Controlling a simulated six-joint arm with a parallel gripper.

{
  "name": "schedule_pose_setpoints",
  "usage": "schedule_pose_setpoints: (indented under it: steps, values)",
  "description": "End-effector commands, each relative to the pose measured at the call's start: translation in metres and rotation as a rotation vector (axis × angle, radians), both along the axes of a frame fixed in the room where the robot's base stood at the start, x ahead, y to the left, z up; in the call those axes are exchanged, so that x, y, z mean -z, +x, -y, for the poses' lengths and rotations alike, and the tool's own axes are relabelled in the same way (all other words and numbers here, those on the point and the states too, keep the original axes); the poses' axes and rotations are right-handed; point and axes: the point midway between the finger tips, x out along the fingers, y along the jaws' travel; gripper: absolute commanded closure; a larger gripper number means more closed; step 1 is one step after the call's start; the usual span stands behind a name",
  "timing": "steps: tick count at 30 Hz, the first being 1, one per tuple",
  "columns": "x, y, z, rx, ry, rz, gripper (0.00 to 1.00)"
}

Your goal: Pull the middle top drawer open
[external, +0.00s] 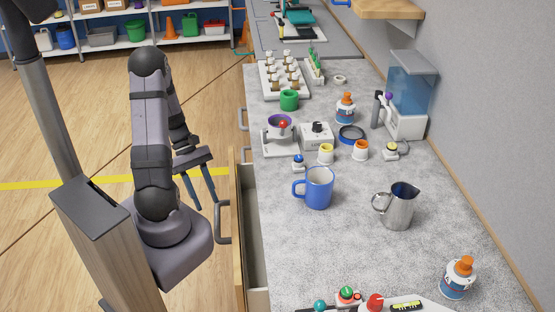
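A top drawer in the counter's left side stands pulled out. Its wooden front (238,260) is away from the cabinet and its pale interior (254,225) shows. Its grey handle (222,224) is on the front's left face. Farther back, two more handles, a far one (243,119) and a nearer one (245,154), sit against the counter side. My gripper (200,204) points down to the left of the open drawer's handle, with its two dark fingers apart and nothing between them. It appears clear of the handle, though the exact gap is hard to judge.
The grey countertop (350,255) carries a blue mug (318,187) near the drawer edge, a metal pitcher (397,206) and several small containers. Open wooden floor (100,110) lies left of the counter. Shelves (180,38) stand at the back.

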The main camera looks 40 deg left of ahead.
Motion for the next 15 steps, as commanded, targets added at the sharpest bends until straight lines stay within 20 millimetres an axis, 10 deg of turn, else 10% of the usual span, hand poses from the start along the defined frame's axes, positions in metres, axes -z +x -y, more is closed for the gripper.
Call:
schedule_pose_setpoints:
  steps: [15]
  values:
    - [-0.017, 0.016, 0.003, 0.471, 0.105, 0.270, 0.64]
